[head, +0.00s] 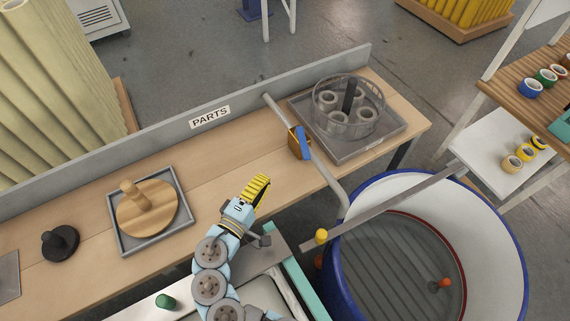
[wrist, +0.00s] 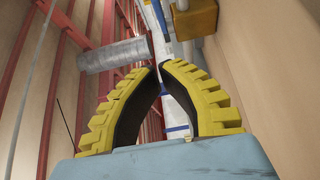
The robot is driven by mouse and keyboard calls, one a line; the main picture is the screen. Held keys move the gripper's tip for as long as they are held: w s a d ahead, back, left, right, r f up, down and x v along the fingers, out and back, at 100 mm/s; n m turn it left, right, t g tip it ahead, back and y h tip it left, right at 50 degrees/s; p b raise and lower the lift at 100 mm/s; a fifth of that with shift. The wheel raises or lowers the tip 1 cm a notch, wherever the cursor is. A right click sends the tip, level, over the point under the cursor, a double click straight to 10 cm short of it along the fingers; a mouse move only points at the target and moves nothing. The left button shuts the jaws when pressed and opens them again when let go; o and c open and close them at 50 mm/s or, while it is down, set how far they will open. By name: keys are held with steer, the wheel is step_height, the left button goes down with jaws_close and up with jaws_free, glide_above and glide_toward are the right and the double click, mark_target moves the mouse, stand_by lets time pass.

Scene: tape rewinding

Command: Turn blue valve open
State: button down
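The blue valve handle (head: 304,142) sits on a brass-orange valve body (head: 294,145) on a grey pipe (head: 327,180) that crosses the parts bench. In the wrist view, the orange valve body (wrist: 196,19) is at the top right, with a blue strip of the handle (wrist: 159,14) beside it. My gripper (head: 263,180) has yellow ribbed fingers and is left of and nearer than the valve, apart from it. In the wrist view, the fingertips of my gripper (wrist: 161,67) come together at the tips, with nothing held between them.
A grey tray (head: 371,151) with a clear round container (head: 349,106) stands right of the valve. A large blue-rimmed tub (head: 513,236) is at the lower right. A wooden spool (head: 147,208) lies in a tray on the left. The bench between gripper and valve looks clear.

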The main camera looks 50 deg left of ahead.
steer(key=p, duration=0.2)
glide_toward(303, 143)
steer(key=w+a, duration=0.3)
steer(key=a, duration=0.1)
steer(key=shift+w+d+r, duration=0.1)
steer(key=shift+w+d, duration=0.3)
steer(key=shift+w, duration=0.3)
steer(key=shift+w+d, duration=0.45)
steer(key=shift+w, duration=0.25)
